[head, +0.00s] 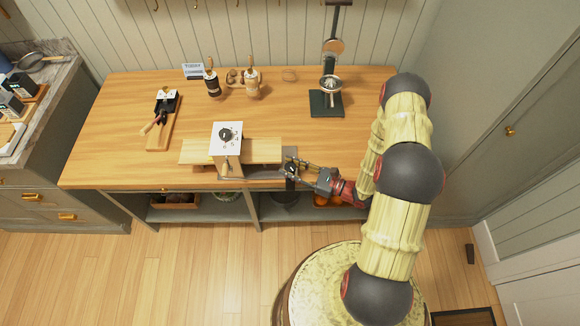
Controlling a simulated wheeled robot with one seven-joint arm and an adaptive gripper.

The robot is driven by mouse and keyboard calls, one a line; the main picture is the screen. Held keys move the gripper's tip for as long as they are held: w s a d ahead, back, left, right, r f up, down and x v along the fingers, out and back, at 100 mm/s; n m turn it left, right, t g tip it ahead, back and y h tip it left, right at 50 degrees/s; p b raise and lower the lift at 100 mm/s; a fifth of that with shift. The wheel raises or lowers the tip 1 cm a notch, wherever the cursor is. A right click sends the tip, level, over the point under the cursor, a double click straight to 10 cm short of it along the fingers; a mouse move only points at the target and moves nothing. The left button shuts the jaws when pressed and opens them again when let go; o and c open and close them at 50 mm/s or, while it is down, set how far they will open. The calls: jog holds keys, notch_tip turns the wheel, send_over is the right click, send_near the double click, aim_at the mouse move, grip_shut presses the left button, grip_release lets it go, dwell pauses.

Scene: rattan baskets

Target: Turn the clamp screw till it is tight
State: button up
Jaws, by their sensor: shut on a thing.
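A white-topped device with a black dial (226,135) stands on a pale board (263,151) near the front edge of the wooden worktop. A dark metal piece runs along the front edge below it. At its right end is a small dark round part (291,169), which looks like the head of the clamp screw. My gripper (299,167) reaches in from the right, low at the front edge, with its fingers shut on this dark part. The fingers partly cover it, and I cannot tell the screw's thread or how tight it sits.
A black-and-wood tool on a board (160,128) lies at the left. Two wooden-handled mills (212,84) and a small sign (194,71) stand at the back. A dark press stand (326,103) is at the back right. The worktop's middle right is clear.

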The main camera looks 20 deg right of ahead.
aim_at(294, 172)
jog(key=m+t+h, duration=0.2)
jog(key=h, duration=0.1)
jog(key=m+t+h, duration=0.2)
jog(key=h, duration=0.1)
jog(key=shift+m, duration=0.4)
jog(key=shift+h, duration=0.4)
jog(key=o, duration=1.2)
jog(key=shift+c, duration=0.2)
jog(key=shift+v, duration=3.75)
jog(key=shift+f, duration=0.1)
